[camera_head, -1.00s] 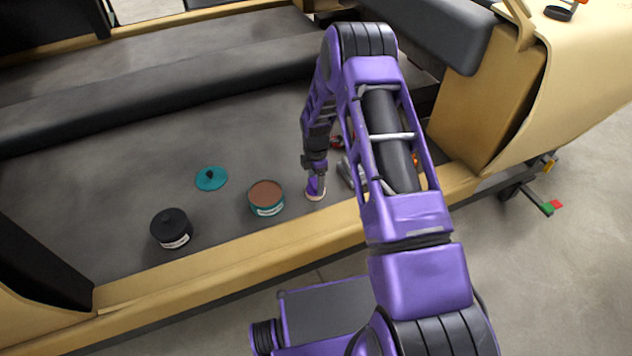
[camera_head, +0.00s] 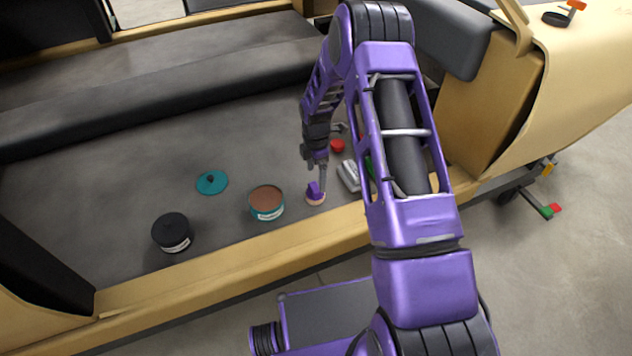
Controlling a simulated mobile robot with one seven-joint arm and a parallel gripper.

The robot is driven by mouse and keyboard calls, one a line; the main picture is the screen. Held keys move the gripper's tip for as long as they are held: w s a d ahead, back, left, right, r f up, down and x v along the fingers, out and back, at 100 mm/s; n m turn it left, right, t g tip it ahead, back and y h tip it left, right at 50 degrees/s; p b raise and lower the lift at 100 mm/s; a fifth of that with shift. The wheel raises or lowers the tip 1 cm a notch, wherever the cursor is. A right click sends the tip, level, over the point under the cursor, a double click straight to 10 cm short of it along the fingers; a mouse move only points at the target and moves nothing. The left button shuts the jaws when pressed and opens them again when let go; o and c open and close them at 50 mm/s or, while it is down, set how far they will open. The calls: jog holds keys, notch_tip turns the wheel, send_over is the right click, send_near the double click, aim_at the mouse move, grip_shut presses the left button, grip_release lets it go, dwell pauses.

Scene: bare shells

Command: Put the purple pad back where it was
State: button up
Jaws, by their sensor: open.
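The purple pad (camera_head: 314,191) is a small purple block on a round pale base. It rests on the grey floor of the shell, just right of the open teal tin (camera_head: 267,204) with brown contents. My gripper (camera_head: 320,178) is open and points down just above and behind the pad's purple top. It appears clear of the pad, though a small contact cannot be ruled out at this size.
A teal lid (camera_head: 212,182) lies left of the tin, and a black tin (camera_head: 172,232) stands further left. A red item (camera_head: 337,146) and a grey tool (camera_head: 349,176) lie right of the pad, partly behind my arm. The tan sill (camera_head: 230,255) runs along the front.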

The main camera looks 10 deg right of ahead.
aim_at(316, 186)
notch_tip(316, 186, up, 6)
jog(key=shift+r+p, duration=0.15)
jog(key=shift+p, duration=0.15)
dwell(0.3)
